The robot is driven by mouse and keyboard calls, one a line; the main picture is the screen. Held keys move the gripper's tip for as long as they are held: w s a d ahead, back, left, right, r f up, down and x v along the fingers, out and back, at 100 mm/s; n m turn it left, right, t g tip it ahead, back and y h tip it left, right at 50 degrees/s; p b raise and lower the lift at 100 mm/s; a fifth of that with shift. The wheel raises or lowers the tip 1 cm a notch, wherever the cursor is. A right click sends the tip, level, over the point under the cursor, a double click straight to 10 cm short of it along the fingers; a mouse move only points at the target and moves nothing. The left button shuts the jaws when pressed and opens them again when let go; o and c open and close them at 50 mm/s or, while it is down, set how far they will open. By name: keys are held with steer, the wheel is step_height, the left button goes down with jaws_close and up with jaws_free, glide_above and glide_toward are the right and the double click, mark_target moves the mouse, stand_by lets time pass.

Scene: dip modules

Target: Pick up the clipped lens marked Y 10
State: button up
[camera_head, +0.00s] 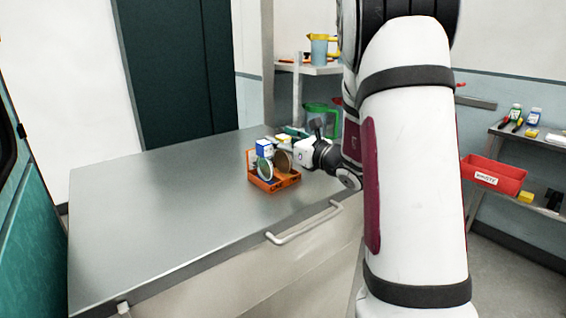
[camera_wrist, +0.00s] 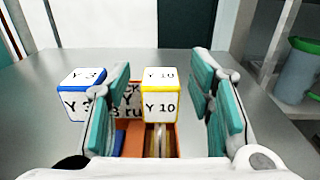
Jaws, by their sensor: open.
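The clipped lens marked Y 10 has a white block with yellow edges (camera_wrist: 160,105), seen in the wrist view between my open fingers and apart from them. Below the block, a narrow brownish part (camera_wrist: 160,140) goes down into an orange tray. My gripper (camera_wrist: 162,100) is open, with teal pads on both sides. In the head view my gripper (camera_head: 300,152) is at the right side of the orange tray (camera_head: 268,186). A clip marked Y 3 with blue edges (camera_wrist: 82,98) stands left of it, partly behind my left finger. It also shows in the head view (camera_head: 264,149).
The tray stands near the right end of a metal counter (camera_head: 170,205), whose left part is clear. A green container (camera_head: 322,120) stands behind. A red bin (camera_head: 494,174) sits on a shelf to the right.

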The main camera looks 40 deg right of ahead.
jaws_close()
steer(key=shift+r, duration=0.1)
